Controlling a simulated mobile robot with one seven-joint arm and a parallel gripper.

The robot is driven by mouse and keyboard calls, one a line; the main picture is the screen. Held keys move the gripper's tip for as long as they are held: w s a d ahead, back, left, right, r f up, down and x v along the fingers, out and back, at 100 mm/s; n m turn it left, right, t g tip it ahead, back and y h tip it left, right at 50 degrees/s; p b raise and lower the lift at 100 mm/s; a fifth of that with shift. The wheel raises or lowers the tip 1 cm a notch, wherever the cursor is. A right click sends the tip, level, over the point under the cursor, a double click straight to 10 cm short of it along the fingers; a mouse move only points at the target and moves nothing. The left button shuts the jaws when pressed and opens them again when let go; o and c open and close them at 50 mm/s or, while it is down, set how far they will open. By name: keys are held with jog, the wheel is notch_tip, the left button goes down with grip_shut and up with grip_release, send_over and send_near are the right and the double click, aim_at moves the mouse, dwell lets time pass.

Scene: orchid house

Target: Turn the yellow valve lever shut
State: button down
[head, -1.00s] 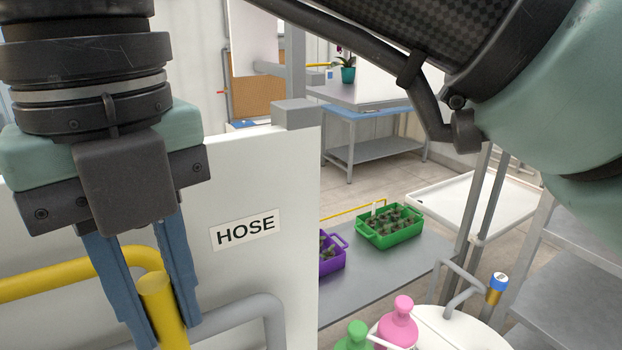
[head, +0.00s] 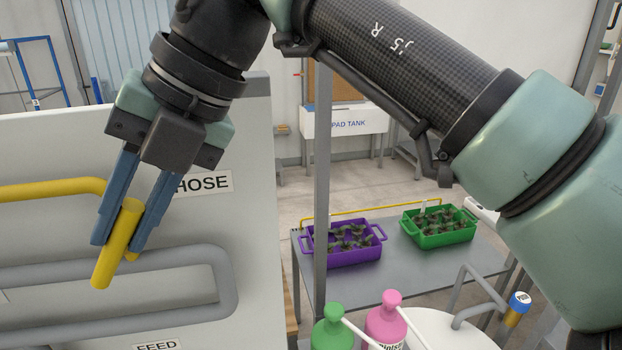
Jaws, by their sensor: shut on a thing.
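The yellow valve lever (head: 118,243) is a thick round bar in front of a pale panel, at the left of the head view. It slants, its lower end toward the lower left. My gripper (head: 120,245) has its two blue fingers on either side of the lever and is shut on it. A yellow pipe (head: 55,190) runs in from the left edge toward the lever. The valve body behind the lever is mostly hidden by the fingers.
The pale panel (head: 240,130) carries a HOSE label (head: 205,183), a FEED label (head: 158,346) and a grey pipe loop (head: 225,280). A purple crate (head: 347,257) and a green crate (head: 440,240) with plants stand on a grey bench. Green (head: 332,328) and pink (head: 385,318) bottles stand at the bottom.

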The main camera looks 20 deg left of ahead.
jog(key=f+g+y+b, duration=0.2)
jog(key=y+b, duration=0.1)
jog(key=b, duration=0.1)
jog(key=w+d+f+g+y+b, duration=0.1)
jog(key=g+y+b, duration=0.1)
jog(key=y+b, duration=0.1)
jog(key=d+f+g+y+b, duration=0.1)
jog(key=f+g+y+b, duration=0.1)
jog(key=b, duration=0.3)
jog(key=shift+w+d+f+y+b, duration=0.25)
jog(key=shift+w+f+y+b, duration=0.15)
jog(key=shift+y, duration=0.2)
jog(key=c, duration=0.7)
grip_release()
jog(key=shift+c, duration=0.2)
jog(key=b+v, duration=0.2)
jog(key=v, duration=1)
jog(key=shift+w+d+f+b, duration=0.2)
jog(key=shift+w+d+b, duration=0.05)
jog(key=shift+d+b, duration=0.15)
